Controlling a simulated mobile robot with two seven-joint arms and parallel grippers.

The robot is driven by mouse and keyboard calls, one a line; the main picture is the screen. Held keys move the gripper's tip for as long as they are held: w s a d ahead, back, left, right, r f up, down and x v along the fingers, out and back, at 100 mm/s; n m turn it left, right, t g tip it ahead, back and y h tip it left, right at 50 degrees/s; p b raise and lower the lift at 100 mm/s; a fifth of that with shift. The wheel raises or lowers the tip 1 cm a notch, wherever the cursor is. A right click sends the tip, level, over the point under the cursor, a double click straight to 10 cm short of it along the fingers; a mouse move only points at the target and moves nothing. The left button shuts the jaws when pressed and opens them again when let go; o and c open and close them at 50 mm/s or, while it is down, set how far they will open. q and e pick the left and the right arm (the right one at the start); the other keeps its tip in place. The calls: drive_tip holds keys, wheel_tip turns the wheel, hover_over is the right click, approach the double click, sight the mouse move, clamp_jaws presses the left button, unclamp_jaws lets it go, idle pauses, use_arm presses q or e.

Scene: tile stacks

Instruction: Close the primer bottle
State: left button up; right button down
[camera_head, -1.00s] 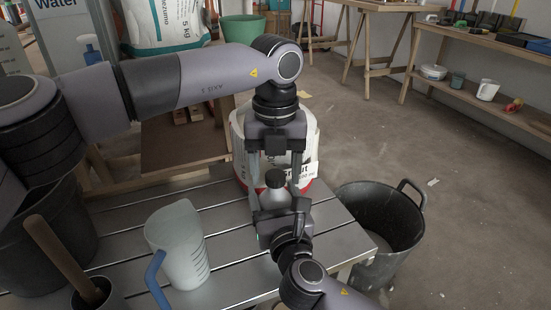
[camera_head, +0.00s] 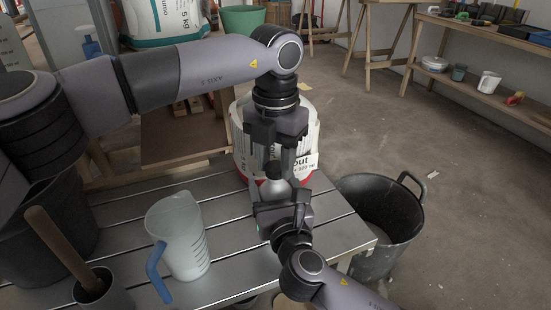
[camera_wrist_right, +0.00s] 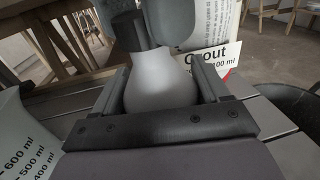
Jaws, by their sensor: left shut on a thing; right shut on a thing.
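The primer bottle (camera_head: 275,188) is pale grey and stands upright above the slatted metal table. My right gripper (camera_head: 280,202) is shut around its body; in the right wrist view the bottle's rounded body (camera_wrist_right: 160,82) sits between the two fingers. A dark cap (camera_wrist_right: 129,32) is at the bottle's top. My left gripper (camera_head: 277,172) comes down from above and is shut on the cap.
A clear measuring jug (camera_head: 182,240) with a blue handle stands on the table (camera_head: 235,262) to the left. A white grout bucket (camera_head: 308,140) is close behind the grippers. A black tub (camera_head: 385,225) is right of the table. A wooden-handled tool stands in a dark pot (camera_head: 105,292).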

use_arm(q)
drive_tip(key=m, duration=1.2)
drive_tip(key=o, duration=1.2)
drive_tip(key=shift+o, duration=0.2)
wheel_tip(320, 180, up, 12)
use_arm(e)
unclamp_jaws()
